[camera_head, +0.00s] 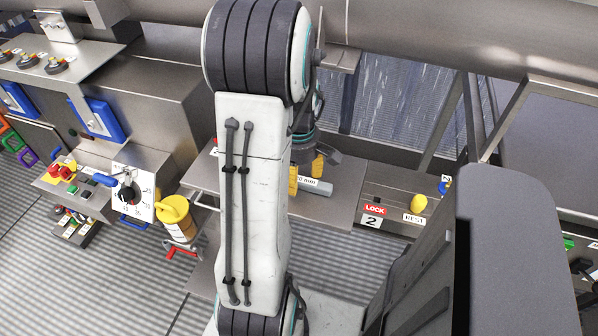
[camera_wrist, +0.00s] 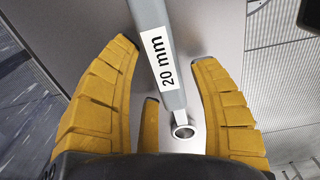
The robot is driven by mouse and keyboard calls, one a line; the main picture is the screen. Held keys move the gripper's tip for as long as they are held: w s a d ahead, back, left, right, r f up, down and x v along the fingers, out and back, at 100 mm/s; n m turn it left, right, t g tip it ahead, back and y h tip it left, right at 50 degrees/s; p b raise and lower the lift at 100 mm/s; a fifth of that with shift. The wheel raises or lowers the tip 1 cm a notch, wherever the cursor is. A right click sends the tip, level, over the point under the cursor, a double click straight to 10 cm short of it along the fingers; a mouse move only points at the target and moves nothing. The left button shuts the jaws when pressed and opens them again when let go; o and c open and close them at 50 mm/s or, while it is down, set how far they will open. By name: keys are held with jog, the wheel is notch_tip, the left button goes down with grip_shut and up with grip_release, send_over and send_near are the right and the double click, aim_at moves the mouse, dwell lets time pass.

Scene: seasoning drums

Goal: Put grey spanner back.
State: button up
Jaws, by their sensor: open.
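The grey spanner (camera_wrist: 172,98) with a white "20 mm" label lies on a grey metal surface in the wrist view. Its ring end (camera_wrist: 183,131) points towards my wrist, and its far end runs out of the top of the frame. My gripper (camera_wrist: 167,54) is open, with its yellow fingers on either side of the spanner and a gap visible on both sides. In the head view my gripper (camera_head: 305,174) is over the metal bench behind my arm. Part of the spanner (camera_head: 319,189) and its label show there. My arm hides the rest.
A panel labelled "LOCK 2" and "REST" (camera_head: 393,215) lies right of the spanner. A large pipe (camera_head: 430,35) crosses above the bench.

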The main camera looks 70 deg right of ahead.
notch_tip(320, 180, up, 12)
jog(key=shift+r+p, duration=0.15)
jog(key=shift+p, duration=0.2)
dwell(0.4)
jog(key=shift+a, duration=0.1)
dwell(0.8)
